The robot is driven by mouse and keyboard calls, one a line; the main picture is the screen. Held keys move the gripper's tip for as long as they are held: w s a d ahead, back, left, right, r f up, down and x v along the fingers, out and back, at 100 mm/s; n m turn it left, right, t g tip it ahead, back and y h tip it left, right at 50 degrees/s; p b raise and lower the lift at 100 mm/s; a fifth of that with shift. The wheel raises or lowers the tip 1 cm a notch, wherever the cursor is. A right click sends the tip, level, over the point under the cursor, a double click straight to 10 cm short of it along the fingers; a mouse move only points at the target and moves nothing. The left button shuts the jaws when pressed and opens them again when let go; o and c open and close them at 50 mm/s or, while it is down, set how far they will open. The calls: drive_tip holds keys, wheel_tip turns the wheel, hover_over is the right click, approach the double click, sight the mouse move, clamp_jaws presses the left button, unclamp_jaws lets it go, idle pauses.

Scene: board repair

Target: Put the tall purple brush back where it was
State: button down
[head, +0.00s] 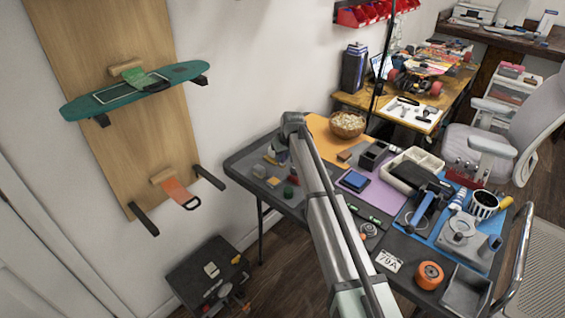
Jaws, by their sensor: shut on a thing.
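I cannot make out a tall purple brush anywhere in the head view. My arm rises from the bottom middle and crosses in front of the table to a bend near the table's back left edge. I cannot make out my gripper's fingers; the arm hides part of the table behind it. A black-and-white striped cup (484,205) stands on the blue mat (428,232) at the right of the table. No purple brush can be made out in it.
A teal skateboard (180,76) hangs on the wall.

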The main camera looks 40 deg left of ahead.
sight(284, 158)
drive_tip(key=shift+f, duration=1.5)
drive_tip(key=c, duration=1)
unclamp_jaws()
drive_tip(key=shift+f, duration=0.1)
drive_tip(key=v, duration=1.2)
drive_tip(key=shift+s+d, duration=0.1)
